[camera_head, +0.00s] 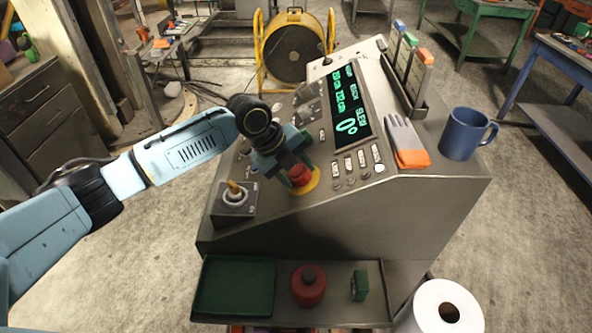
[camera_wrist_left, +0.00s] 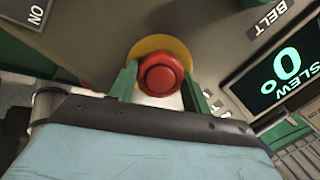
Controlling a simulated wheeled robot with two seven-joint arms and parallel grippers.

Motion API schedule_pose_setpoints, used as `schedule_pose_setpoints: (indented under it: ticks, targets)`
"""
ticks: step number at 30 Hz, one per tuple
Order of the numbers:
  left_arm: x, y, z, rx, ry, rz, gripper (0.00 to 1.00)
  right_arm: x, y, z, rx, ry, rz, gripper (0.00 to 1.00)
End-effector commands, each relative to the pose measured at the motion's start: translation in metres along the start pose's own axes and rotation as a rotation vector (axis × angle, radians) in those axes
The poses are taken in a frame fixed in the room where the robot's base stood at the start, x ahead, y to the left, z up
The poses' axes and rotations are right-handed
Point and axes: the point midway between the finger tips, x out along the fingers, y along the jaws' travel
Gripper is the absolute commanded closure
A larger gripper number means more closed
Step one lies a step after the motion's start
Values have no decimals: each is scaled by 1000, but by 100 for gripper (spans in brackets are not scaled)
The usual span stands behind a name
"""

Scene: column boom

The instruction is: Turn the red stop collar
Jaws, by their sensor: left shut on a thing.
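The red stop collar (camera_head: 299,174) is a round red knob on a yellow disc, on the sloped face of the grey control console (camera_head: 360,215). In the left wrist view the red collar (camera_wrist_left: 161,75) sits between two green fingers, with the yellow disc (camera_wrist_left: 158,46) behind it. My left gripper (camera_head: 296,168) reaches down to the collar from the upper left and is shut on it, one finger on each side. The fingers partly hide the collar's sides. My right gripper is in neither view.
A joystick box (camera_head: 234,199) stands left of the collar. A green display (camera_head: 349,105) is above right. A shelf below holds a green tray (camera_head: 234,287) and a red container (camera_head: 309,286).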

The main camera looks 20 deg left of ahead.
Motion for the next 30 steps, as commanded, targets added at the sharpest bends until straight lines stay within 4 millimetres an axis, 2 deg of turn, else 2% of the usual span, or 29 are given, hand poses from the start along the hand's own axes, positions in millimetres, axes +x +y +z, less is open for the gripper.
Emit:
schedule_pose_setpoints:
  ticks: [5, 6, 10, 18, 22, 26, 30]
  targets:
    - [2, 2, -2, 0, 5, 6, 75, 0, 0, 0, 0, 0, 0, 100]
    - [2, 2, -2, 0, 5, 6, 47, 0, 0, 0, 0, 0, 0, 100]
    - [2, 2, -1, -1, 4, 5, 30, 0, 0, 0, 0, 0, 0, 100]
    - [0, 1, 0, -1, 1, 3, 30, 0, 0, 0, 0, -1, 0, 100]
    - [-8, 0, 0, -1, 0, 2, 30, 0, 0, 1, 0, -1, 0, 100]
    - [-31, 0, 1, 2, -2, 1, 30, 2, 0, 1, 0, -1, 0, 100]
    - [-63, 0, 1, 1, -2, 0, 30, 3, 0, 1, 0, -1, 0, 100]
